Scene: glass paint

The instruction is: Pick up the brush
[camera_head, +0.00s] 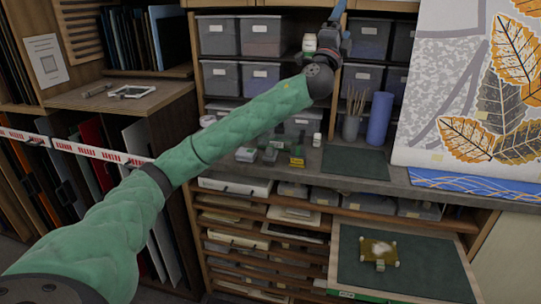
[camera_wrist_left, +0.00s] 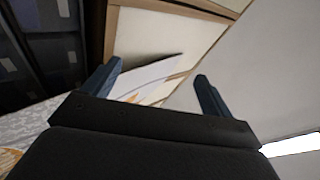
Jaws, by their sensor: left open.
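Several thin brushes (camera_head: 356,101) stand upright in a grey cup (camera_head: 350,128) on the workbench in the head view. I cannot tell which one is the task's brush. My left gripper (camera_head: 338,18) is raised high above the cup, in front of the upper shelves, with its blue fingers pointing up. In the left wrist view the gripper (camera_wrist_left: 157,82) has its two blue fingers spread apart with nothing between them. No brush shows in the left wrist view. My right gripper is in neither view.
A blue roll (camera_head: 379,119) stands just right of the cup, and a small white bottle (camera_head: 317,140) to its left. A green mat (camera_head: 354,162) lies bare in front. An open drawer (camera_head: 440,240) sticks out below. Grey bins (camera_head: 262,36) fill the shelves behind.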

